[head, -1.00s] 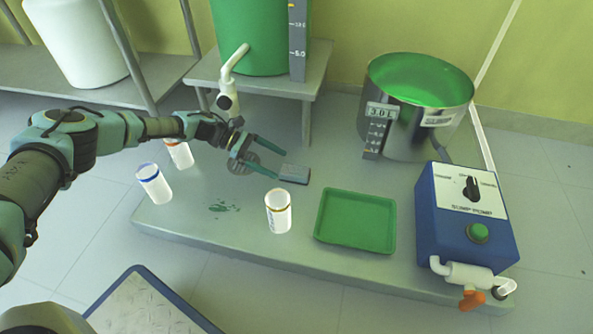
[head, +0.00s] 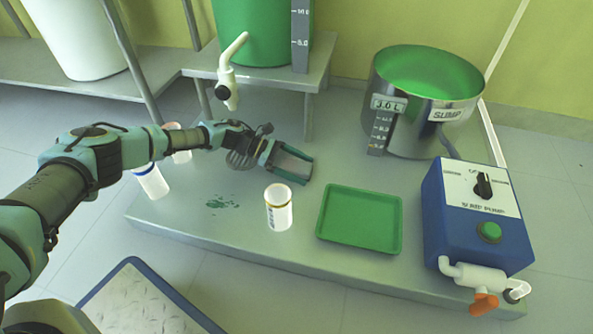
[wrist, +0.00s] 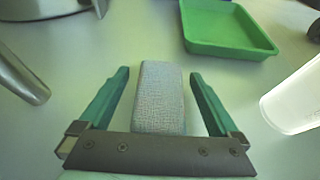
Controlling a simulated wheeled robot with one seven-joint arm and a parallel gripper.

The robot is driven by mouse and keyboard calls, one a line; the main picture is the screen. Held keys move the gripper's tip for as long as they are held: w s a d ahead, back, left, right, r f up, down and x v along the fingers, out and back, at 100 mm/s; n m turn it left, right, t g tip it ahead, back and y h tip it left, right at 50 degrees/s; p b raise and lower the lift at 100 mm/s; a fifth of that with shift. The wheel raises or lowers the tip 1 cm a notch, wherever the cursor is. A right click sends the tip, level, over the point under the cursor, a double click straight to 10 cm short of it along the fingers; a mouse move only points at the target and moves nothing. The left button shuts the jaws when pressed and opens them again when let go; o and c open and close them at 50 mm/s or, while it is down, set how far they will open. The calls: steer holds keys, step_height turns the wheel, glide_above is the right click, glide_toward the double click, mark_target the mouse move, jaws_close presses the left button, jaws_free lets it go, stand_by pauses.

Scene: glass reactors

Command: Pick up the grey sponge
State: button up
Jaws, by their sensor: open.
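The grey sponge (wrist: 159,97) is a pale grey-blue block lying on the metal platform. In the wrist view it sits between the two green fingers of my gripper (wrist: 158,88), with a gap on each side. My gripper is open and not closed on it. In the head view my gripper (head: 297,163) reaches in from the left, low over the platform. The sponge (head: 292,162) is partly hidden there by the fingers.
A green tray (head: 360,219) lies to the right, with a white cup (head: 278,209) in front of my gripper. A blue pump box (head: 474,215) and a steel pot (head: 420,100) stand further right. A white tap (head: 229,75) hangs behind. A green puddle (head: 222,204) is on the platform.

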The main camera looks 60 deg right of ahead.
jaws_close()
stand_by(0.7)
